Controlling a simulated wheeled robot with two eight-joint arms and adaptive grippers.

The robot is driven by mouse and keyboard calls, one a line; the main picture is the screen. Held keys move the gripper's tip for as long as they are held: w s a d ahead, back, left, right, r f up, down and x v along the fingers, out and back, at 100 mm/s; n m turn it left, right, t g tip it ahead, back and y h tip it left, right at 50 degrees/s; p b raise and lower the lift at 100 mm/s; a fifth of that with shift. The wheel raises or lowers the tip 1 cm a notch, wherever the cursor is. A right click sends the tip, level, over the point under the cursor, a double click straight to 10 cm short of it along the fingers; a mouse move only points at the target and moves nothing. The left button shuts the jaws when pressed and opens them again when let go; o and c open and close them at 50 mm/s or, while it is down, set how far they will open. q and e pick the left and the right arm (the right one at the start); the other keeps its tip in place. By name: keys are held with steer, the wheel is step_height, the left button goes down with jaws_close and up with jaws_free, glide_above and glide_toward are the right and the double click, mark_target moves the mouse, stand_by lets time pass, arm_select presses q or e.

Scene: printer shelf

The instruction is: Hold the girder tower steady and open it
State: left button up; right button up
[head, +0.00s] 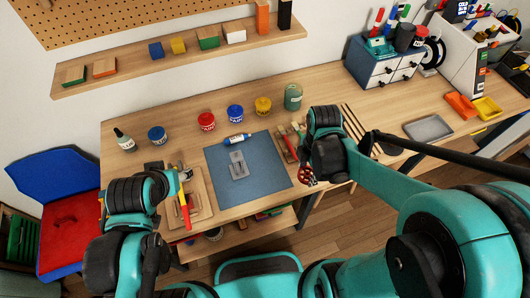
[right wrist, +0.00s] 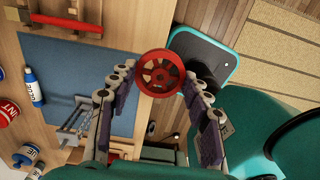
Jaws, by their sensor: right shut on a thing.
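A small grey metal piece (head: 238,165), which looks like the girder tower, stands on the blue mat (head: 270,172). In the right wrist view its grey lattice (right wrist: 78,122) shows beside my right fingers, partly cut off by them. My right gripper (head: 308,170) is at the mat's right front corner, apart from the grey piece. It is shut on a red spoked wheel (right wrist: 160,73), held between its fingertips; the wheel also shows under the gripper in the head view (head: 307,178). My left gripper (head: 178,176) is at the wooden tool tray left of the mat; its fingers are unclear.
A hammer with a red and yellow handle (head: 185,210) lies on the left tray (head: 203,203). A blue-and-white glue bottle (head: 237,139) lies at the mat's back edge. Paint jars (head: 235,113) stand behind. A grey tray (head: 428,128) is at right.

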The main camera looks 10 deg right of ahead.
steer(key=b, duration=0.4)
glide_above(277, 172)
step_height(277, 172, down, 7)
steer(key=shift+d, duration=0.1)
steer(key=shift+f, duration=0.2)
steer(key=shift+f+b, duration=0.55)
steer(key=shift+f, duration=1.3)
steer(key=shift+f, duration=0.2)
steer(key=o, duration=1.3)
